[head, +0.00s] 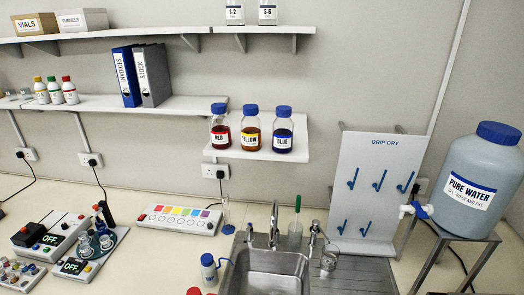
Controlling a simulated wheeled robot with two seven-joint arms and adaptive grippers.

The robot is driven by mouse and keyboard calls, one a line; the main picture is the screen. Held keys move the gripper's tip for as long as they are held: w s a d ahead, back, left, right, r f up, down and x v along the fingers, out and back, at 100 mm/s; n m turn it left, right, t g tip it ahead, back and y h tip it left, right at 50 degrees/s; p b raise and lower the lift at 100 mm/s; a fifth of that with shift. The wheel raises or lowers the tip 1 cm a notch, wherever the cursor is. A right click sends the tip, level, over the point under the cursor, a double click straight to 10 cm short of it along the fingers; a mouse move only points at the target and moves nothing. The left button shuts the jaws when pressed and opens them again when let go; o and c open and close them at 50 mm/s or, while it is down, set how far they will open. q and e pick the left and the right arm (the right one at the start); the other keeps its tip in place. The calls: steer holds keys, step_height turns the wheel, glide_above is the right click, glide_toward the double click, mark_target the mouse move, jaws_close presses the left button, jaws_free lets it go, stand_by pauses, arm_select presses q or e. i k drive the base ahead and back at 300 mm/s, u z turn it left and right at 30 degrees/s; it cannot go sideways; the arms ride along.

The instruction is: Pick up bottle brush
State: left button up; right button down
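A thin upright object with a green top (298,204) stands in a clear container behind the sink, to the right of the tap. It looks like the bottle brush, but its lower part is blurred by the container (295,238) and its bristles cannot be made out. Neither of my grippers is in view.
The steel sink (265,285) has a tap (274,225) behind it. A blue-capped wash bottle (208,268) stands left of it; a glass beaker (329,258) and drip-dry rack (378,185) stand right. A large water container (470,185) sits on a stand.

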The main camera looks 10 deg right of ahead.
mark_target(299, 199)
steer(key=z, duration=1.05)
steer(key=i, duration=0.3)
steer(key=u, duration=0.55)
